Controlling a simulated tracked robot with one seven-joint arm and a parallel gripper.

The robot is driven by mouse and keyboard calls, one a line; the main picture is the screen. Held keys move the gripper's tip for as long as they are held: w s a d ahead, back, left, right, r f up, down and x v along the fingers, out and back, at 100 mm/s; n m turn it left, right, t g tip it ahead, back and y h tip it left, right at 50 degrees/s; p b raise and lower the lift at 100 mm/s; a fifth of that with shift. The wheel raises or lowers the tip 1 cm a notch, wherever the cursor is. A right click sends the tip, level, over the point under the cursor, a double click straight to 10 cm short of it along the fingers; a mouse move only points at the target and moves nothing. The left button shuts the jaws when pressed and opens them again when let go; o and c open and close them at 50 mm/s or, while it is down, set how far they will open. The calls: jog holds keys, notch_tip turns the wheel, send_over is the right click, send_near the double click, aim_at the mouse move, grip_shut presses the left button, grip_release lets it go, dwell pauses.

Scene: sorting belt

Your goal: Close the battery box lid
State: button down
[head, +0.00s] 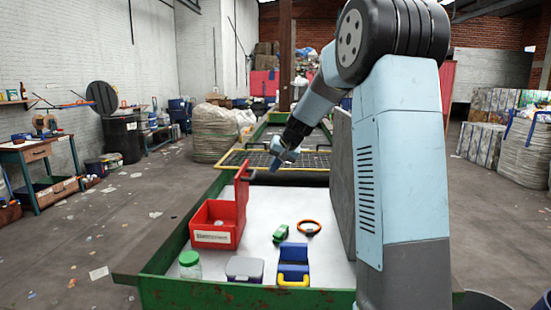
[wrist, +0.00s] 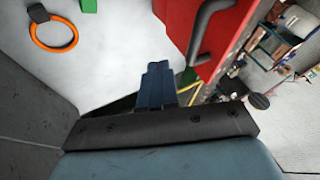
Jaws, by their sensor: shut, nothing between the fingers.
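The red battery box (head: 212,238) stands at the left of the light work surface, with a pale label on its front and a small pale item inside. Its red lid (head: 242,200) is open and stands about upright along the box's right side. In the wrist view the lid (wrist: 189,22) fills the upper middle, with a dark bar-shaped handle (wrist: 205,30) on it. My gripper (head: 273,166) is shut and empty, above the surface and beyond the lid, a little to its right. In the wrist view its blue fingers (wrist: 157,70) are beside the lid; I cannot tell whether they touch it.
A green-lidded jar (head: 190,266), a grey-lidded box (head: 245,269) and a blue box with a yellow handle (head: 293,265) stand along the near edge. A green item (head: 280,234) and an orange ring (head: 310,227) lie mid-surface. A grey panel (head: 342,180) rises at the right.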

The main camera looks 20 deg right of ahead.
jog(key=shift+w+a+f, duration=0.25)
jog(key=shift+w+a, duration=0.1)
jog(key=shift+a, duration=0.3)
jog(key=shift+w+a+f, duration=0.3)
jog(key=shift+a, duration=0.35)
jog(key=shift+w+a+f, duration=0.25)
jog(key=shift+w+a, duration=0.1)
jog(key=shift+a, duration=0.3)
